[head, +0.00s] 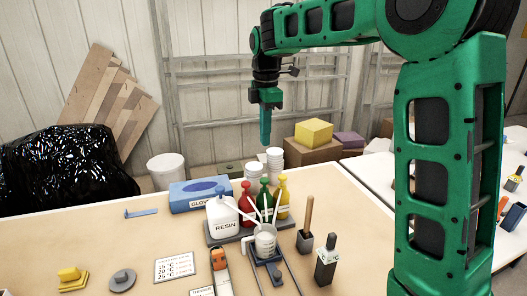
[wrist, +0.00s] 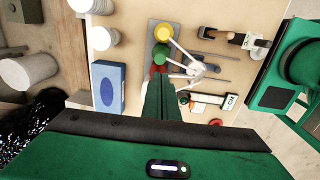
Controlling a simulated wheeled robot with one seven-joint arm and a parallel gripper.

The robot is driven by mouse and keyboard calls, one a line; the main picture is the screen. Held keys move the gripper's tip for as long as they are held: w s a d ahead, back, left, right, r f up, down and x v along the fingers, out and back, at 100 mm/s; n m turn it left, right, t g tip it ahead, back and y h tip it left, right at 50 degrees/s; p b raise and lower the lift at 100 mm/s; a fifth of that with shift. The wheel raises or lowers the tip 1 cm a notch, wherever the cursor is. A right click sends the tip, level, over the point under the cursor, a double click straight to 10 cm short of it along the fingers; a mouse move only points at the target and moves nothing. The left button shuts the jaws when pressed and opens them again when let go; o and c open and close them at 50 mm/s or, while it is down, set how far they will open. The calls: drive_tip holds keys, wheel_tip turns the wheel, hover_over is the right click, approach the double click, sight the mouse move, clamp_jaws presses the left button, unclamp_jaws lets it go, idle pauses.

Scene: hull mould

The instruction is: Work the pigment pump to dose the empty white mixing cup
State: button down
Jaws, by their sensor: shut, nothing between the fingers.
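Red (head: 246,203), green (head: 265,199) and yellow (head: 283,196) pigment pump bottles stand in a row on the bench, with white spouts running toward the mixing cup (head: 265,242). The whitish cup stands in front of them on a dark scale-like base (head: 270,272); its inside is too small to read. My gripper (head: 265,143) is shut and empty, pointing down, high above the pumps and apart from them. In the wrist view the yellow (wrist: 163,32) and green (wrist: 161,51) pump heads lie beyond my fingertips (wrist: 162,80); the red one is partly hidden by the fingers.
A white RESIN jug (head: 222,220) stands left of the pumps, before a blue glove box (head: 199,194). Stacked white cups (head: 275,160) stand behind. A wooden-handled brush (head: 306,220) and a dark tool block (head: 327,262) stand right.

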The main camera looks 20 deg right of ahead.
sight(265, 181)
drive_tip(key=f, duration=1.3)
drive_tip(key=shift+w+d, duration=0.1)
drive_tip(key=shift+w, duration=0.1)
drive_tip(key=shift+s+f, duration=0.1)
drive_tip(key=shift+f, duration=1.3)
wheel_tip(265, 181, up, 14)
drive_tip(key=shift+r, duration=0.25)
drive_tip(key=shift+s, duration=0.1)
